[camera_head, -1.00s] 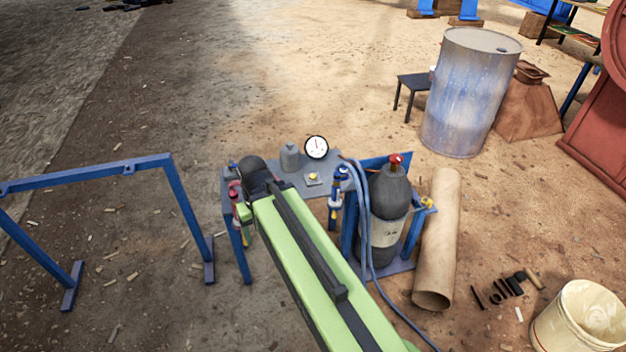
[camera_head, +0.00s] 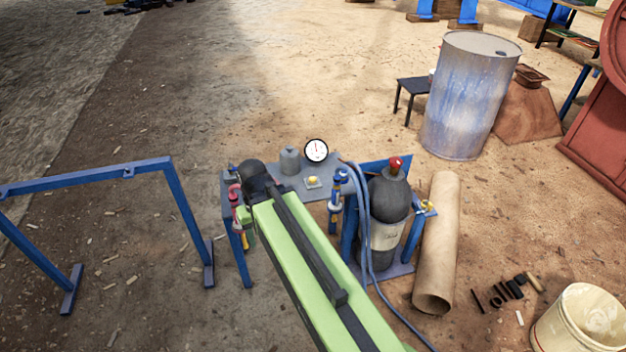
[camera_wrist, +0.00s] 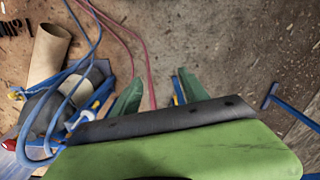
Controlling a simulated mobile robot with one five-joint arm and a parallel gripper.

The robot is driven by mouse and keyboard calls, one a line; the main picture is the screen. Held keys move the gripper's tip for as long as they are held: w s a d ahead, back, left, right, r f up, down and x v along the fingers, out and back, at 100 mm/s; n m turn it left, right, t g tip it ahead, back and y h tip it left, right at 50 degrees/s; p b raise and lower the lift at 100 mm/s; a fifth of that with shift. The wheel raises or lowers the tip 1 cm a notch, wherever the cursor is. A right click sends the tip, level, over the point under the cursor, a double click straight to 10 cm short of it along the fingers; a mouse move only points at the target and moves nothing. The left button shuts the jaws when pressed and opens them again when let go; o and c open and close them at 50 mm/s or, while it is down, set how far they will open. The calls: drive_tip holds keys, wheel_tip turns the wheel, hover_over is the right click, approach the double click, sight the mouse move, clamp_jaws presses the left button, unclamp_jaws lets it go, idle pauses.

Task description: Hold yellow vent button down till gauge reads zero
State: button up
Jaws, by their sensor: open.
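The yellow vent button (camera_head: 313,180) sits on a small pale base on the grey bench top (camera_head: 285,184). The round white gauge (camera_head: 316,150) stands behind it, its thin needle close to vertical; its numbers are too small to read. My arm reaches up to the bench's left side, left of the button. In the head view my gripper is mostly hidden by my arm.
A grey canister (camera_head: 290,160) stands left of the gauge. Blue torches and hoses (camera_head: 358,215) and a dark gas cylinder (camera_head: 390,195) are at the bench's right. A blue frame (camera_head: 90,178) stands left. A cardboard tube (camera_head: 437,245) and bucket (camera_head: 585,318) are to the right.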

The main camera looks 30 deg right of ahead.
clamp_jaws()
idle(1.4)
